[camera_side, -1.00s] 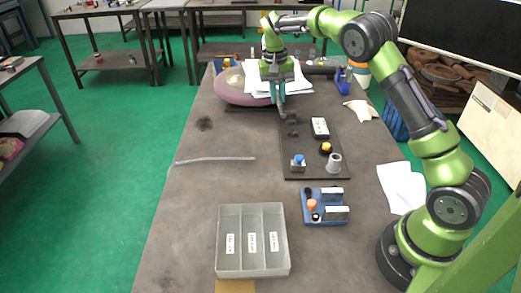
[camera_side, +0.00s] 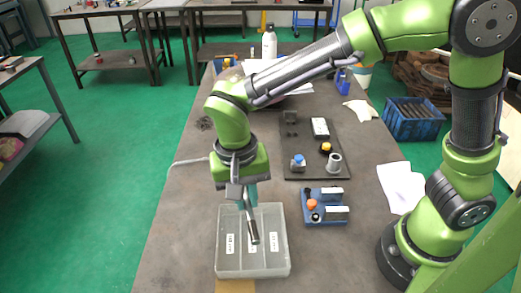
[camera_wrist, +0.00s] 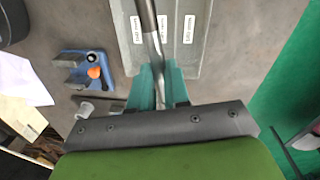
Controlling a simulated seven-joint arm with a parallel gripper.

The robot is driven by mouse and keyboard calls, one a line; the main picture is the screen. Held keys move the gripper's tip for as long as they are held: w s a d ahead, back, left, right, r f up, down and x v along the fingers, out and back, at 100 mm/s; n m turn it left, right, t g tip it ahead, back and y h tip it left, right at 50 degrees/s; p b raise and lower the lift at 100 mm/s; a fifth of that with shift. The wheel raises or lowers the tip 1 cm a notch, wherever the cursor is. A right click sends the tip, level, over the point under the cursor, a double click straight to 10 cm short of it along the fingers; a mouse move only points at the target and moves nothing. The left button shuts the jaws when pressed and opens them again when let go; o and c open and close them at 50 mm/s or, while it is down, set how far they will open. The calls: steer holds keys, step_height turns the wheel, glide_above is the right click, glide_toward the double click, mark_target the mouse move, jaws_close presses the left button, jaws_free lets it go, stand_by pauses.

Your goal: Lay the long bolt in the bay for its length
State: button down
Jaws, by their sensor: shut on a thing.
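The grey three-bay tray (camera_side: 284,262) stands at the front of the table, with a white label in each bay; the lettering is too small to read. My gripper (camera_side: 250,204) is above the tray's back part, its teal fingers (camera_wrist: 160,82) shut on the long bolt. The bolt (camera_side: 254,232), a dark metal rod, juts from the fingers over the middle bay and hides most of that label in the side view. In the wrist view the bolt (camera_wrist: 150,28) runs away from the fingers between two labels. Its gripped end is partly hidden, and I cannot tell its clearance above the tray.
A blue fixture (camera_side: 322,219) with an orange knob stands right of the tray. Behind it is a dark board (camera_side: 312,165) with several small parts. White paper (camera_side: 399,188) lies at the right. The table left of the tray is clear.

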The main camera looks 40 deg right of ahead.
steer(key=shift+s+d+f+m, duration=0.25)
steer(key=shift+d+f+m, duration=0.1)
steer(key=shift+m, duration=0.15)
steer(key=shift+w+m, duration=0.1)
steer(key=shift+m, duration=0.4)
steer(key=shift+f, duration=0.15)
steer(key=shift+f, duration=3.85)
steer(key=c, duration=1)
jaws_free()
steer(key=shift+r, duration=0.1)
